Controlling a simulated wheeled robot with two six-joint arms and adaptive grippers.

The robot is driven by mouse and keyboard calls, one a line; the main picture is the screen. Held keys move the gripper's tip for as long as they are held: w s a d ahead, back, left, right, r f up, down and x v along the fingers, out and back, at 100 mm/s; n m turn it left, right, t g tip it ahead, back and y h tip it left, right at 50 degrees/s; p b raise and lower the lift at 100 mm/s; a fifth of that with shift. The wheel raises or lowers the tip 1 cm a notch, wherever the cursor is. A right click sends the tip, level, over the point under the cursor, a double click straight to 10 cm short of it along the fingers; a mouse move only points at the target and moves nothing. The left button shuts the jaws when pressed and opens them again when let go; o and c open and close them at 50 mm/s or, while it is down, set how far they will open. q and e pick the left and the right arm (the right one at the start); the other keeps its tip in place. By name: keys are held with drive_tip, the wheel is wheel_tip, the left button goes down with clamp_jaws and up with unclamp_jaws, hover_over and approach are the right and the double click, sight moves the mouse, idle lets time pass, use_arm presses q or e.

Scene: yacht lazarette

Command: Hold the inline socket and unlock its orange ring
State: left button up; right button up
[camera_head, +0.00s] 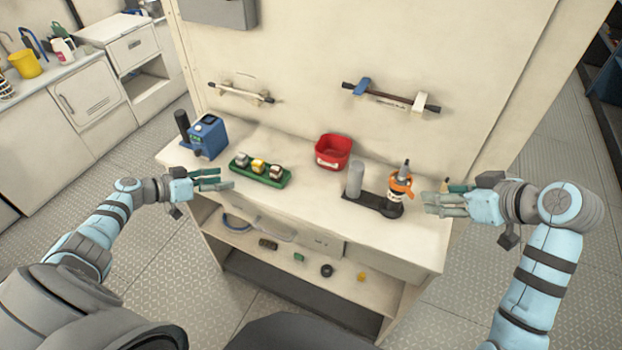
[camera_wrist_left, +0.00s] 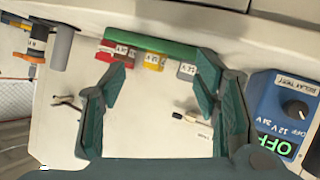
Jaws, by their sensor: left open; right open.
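The inline socket (camera_head: 394,202) stands upright at the right of the bench, dark with a white band and a grey top. Its orange ring (camera_head: 401,183) sits around the upper part. It shares a black base (camera_head: 372,205) with a grey cylinder (camera_head: 355,179). The socket also shows at the left edge of the left wrist view (camera_wrist_left: 36,45). My right gripper (camera_head: 430,203) is open and empty, just right of the socket, apart from it. My left gripper (camera_head: 226,179) is open and empty, by the green tray near the bench's left front; its spread fingers show in the left wrist view (camera_wrist_left: 163,75).
A green tray (camera_head: 284,182) with three small relays stands mid-left. A blue tester (camera_head: 208,137) with a knob is at the left end. A red bin (camera_head: 333,152) stands at the back. Handled rails hang on the wall (camera_head: 390,98). The front middle of the bench is clear.

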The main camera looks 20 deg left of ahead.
sight(350, 170)
use_arm(q)
drive_tip(key=w+d+m+h, duration=0.1)
drive_tip(key=d, duration=0.3)
drive_tip(key=w+d+r+m+h, duration=0.1)
drive_tip(key=d, duration=0.3)
drive_tip(key=w+d+m+h, duration=0.1)
drive_tip(key=w+d, duration=0.1)
drive_tip(key=d, duration=0.2)
drive_tip(key=shift+d+r+m, duration=0.1)
drive_tip(key=shift+r+m, duration=0.15)
drive_tip(key=shift+m, duration=0.05)
drive_tip(key=w+d+r+m+h, duration=0.1)
drive_tip(key=w+d, duration=0.2)
drive_tip(key=d, duration=0.4)
drive_tip(key=w+d+r+m+h, duration=0.1)
drive_tip(key=w+d, duration=0.3)
drive_tip(key=d, duration=0.3)
drive_tip(key=w+d+r+m+t+h, duration=0.1)
drive_tip(key=w+d+r, duration=0.1)
drive_tip(key=w+d, duration=0.2)
drive_tip(key=shift+w+d+m+h, duration=0.1)
drive_tip(key=shift+d+m+h, duration=0.3)
drive_tip(key=shift+d, duration=1.05)
drive_tip(key=shift+a, duration=0.15)
drive_tip(key=shift+c, duration=0.7)
clamp_jaws()
